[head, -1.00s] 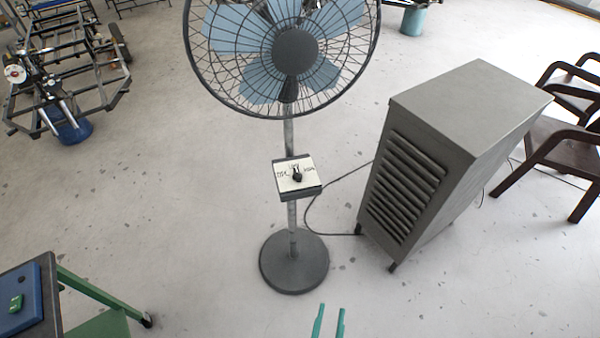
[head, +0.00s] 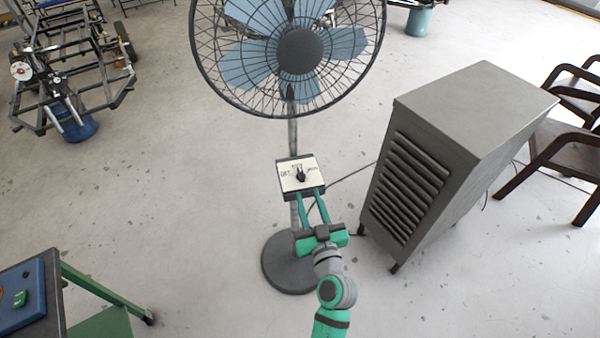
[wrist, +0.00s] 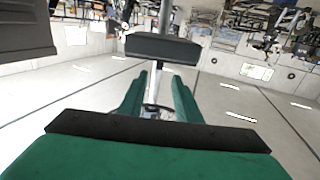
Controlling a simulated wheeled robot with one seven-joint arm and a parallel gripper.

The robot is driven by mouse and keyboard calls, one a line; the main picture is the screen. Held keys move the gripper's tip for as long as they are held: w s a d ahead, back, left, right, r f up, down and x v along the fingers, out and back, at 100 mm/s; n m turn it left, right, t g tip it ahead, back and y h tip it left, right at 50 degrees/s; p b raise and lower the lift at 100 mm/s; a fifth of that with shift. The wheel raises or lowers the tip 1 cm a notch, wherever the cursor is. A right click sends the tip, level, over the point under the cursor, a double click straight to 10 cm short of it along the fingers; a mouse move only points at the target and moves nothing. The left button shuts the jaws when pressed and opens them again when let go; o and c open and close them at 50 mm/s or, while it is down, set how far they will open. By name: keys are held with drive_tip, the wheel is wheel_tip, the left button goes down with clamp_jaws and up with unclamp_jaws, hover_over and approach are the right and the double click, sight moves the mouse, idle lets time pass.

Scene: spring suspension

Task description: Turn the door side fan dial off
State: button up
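The fan (head: 300,52) stands on a pole with a round dark base (head: 280,272). Its control box (head: 300,176) sits midway on the pole, with a white face marked OFF at the left, a word at the top and another at the right. The black dial (head: 301,175) is at the middle of that face, its pointer seeming to aim up. My green gripper (head: 312,208) is just below the box, fingers apart and empty. In the wrist view the open fingers (wrist: 158,95) point toward the dark underside of the box (wrist: 176,48); the dial is hidden there.
A grey louvred cabinet (head: 455,150) stands right of the fan, with a cable on the floor between them. Brown chairs (head: 555,145) are at the far right. A green-legged table (head: 40,290) is at the lower left. A metal frame (head: 75,75) is at the upper left.

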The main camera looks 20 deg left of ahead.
sight(303, 178)
drive_tip(key=x, duration=1)
drive_tip(key=shift+w+a, duration=0.1)
drive_tip(key=shift+w, duration=0.15)
clamp_jaws()
